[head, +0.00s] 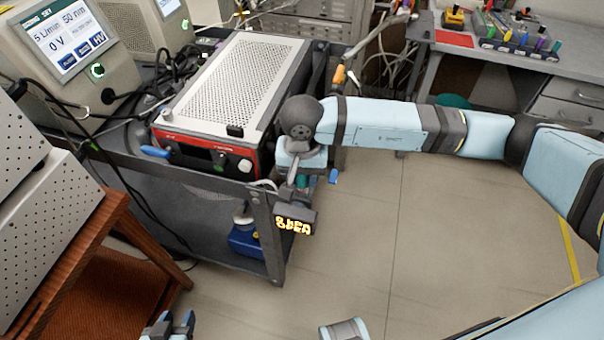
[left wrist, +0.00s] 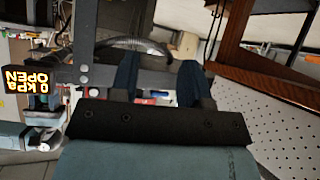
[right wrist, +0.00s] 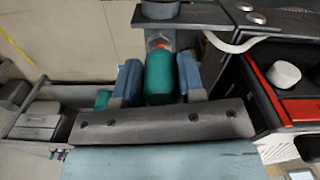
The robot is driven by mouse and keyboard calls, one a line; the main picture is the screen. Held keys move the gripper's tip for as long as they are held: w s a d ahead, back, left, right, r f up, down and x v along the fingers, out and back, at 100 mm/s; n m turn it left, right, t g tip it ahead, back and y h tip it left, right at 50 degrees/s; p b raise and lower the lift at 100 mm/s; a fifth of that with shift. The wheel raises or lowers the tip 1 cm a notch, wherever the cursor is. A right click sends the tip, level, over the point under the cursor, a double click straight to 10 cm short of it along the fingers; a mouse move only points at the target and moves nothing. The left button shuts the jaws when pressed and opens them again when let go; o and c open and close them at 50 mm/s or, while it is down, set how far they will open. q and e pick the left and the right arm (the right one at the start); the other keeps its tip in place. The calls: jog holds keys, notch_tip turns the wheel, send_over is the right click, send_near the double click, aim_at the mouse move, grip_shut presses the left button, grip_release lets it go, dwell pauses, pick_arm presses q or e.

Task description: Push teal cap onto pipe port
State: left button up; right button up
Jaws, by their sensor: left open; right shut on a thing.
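The teal cap (right wrist: 160,78) sits between the two blue fingers of my right gripper (right wrist: 160,85), which is shut on it. Just beyond the cap's far end is a grey pipe fitting with an orange-red ring (right wrist: 158,45), which I take as the port. The cap's end is close to it; I cannot tell whether they touch. In the head view my right gripper (head: 300,180) is at the cart's right front corner, mostly hidden by its own wrist. My left gripper (head: 168,326) is open and empty at the bottom edge; its parted fingers show in the left wrist view (left wrist: 158,85).
The dark cart (head: 262,200) carries a red-and-grey perforated instrument (head: 235,85). A small yellow-lit display (head: 295,225) hangs below my right wrist; it reads OPEN, 0 kPa in the left wrist view (left wrist: 25,80). A brown wooden table (head: 105,225) stands left. The floor in the middle is clear.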

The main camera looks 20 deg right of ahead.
pick_arm(q)
jog(key=shift+s+f+b, duration=0.1)
jog(key=shift+f+b, duration=0.45)
jog(key=shift+f, duration=0.8)
pick_arm(e)
jog(key=shift+f, duration=0.75)
pick_arm(q)
jog(key=shift+f+b, duration=0.3)
jog(key=shift+b, duration=0.1)
pick_arm(e)
jog(key=shift+f, duration=0.35)
pick_arm(q)
jog(key=shift+f, duration=0.15)
pick_arm(e)
jog(key=shift+f, duration=0.15)
jog(key=o, duration=1)
pick_arm(q)
jog(key=r, duration=0.4)
jog(key=shift+w+d+p, duration=0.2)
jog(key=shift+w+p, duration=0.05)
jog(key=shift+p, duration=0.05)
pick_arm(e)
notch_tip(320, 180, up, 14)
jog(key=shift+r, duration=0.15)
pick_arm(q)
jog(key=shift+f, duration=0.1)
